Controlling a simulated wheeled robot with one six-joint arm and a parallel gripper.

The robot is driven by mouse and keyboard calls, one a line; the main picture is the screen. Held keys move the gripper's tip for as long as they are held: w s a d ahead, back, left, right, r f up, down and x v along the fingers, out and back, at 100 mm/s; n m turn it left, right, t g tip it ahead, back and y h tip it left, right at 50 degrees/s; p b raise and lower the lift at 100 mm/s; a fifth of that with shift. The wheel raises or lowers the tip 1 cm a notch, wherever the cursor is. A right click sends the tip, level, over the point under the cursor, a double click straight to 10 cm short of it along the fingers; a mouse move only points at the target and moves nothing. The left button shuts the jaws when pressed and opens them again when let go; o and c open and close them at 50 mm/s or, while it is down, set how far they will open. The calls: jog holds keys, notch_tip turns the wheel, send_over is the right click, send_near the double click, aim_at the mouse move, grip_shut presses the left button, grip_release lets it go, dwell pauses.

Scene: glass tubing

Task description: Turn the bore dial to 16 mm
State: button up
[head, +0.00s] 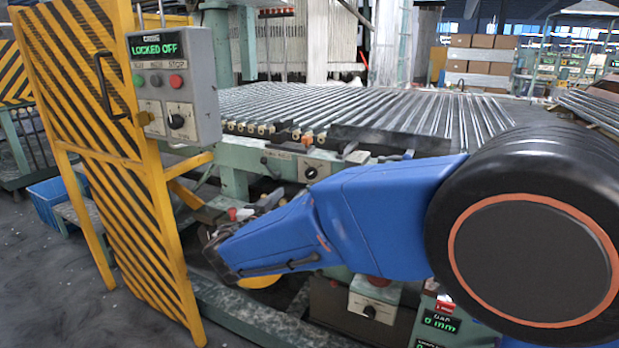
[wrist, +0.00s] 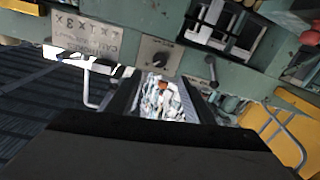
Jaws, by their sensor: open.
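A dark round dial (wrist: 155,58) on a plate is fixed to the green machine frame, just beyond my gripper (wrist: 161,88) in the wrist view. My gripper is open, its dark jaws apart and not seen touching the dial. In the head view my gripper (head: 218,252) is low, right of the yellow striped gate, its jaws hard to make out. That view shows a dial (head: 311,172) on the green frame, another dial (head: 369,312) on a pale box and a knob (head: 176,122) on the grey control box. I cannot read which is the bore dial.
A green display (head: 441,322) at lower right seems to read 0 mm. The grey control box (head: 203,85) shows LOCKED OFF. The yellow striped gate (head: 100,130) stands at left. Glass tubes (head: 370,105) lie across the machine. A red knob (wrist: 310,38) juts out at right.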

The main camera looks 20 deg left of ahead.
aim_at(310, 175)
jog(key=w, duration=1.3)
jog(key=shift+w+d, duration=0.1)
jog(key=shift+w, duration=0.25)
jog(key=shift+c, duration=0.5)
jog(key=c, duration=0.9)
